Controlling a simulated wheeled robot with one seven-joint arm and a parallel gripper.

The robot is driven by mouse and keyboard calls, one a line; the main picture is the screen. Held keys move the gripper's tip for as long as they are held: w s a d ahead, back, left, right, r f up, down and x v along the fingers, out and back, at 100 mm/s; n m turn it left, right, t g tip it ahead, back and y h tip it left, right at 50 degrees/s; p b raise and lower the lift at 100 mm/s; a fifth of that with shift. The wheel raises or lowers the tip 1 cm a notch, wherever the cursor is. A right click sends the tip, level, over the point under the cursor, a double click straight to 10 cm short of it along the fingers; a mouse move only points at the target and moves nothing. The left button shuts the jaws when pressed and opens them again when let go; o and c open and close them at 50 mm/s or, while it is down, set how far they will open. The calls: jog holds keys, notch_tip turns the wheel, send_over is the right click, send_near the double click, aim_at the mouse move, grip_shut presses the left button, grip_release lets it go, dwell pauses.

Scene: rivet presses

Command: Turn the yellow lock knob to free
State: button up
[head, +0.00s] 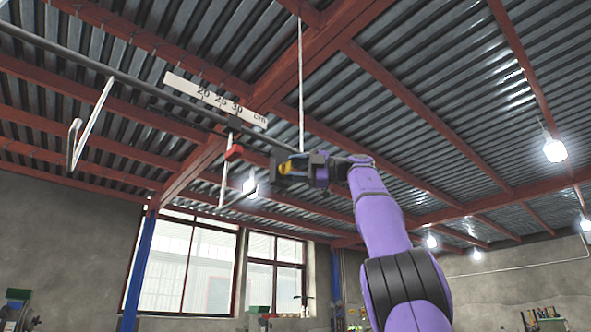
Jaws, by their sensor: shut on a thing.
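My gripper (284,170) is at the end of my raised purple arm, near the middle of the head view. It is shut on the yellow lock knob (286,167). Only a small patch of yellow shows between the dark fingers, so the knob's shape and turn angle are hidden.
A long dark rod (125,77) runs overhead, with a white scale (215,98) marked 20, 25, 30 and cm. A pale hook (77,140) hangs from it at left. A red block (234,152) on a thin rod is just left of my gripper. A white vertical rod (301,85) hangs above my gripper.

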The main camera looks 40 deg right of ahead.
jog(key=shift+f, duration=0.1)
dwell(0.3)
jog(key=o, duration=0.9)
jog(key=shift+s, duration=0.1)
jog(key=v, duration=1)
jog(key=shift+s+d, duration=0.2)
jog(key=shift+d, duration=0.05)
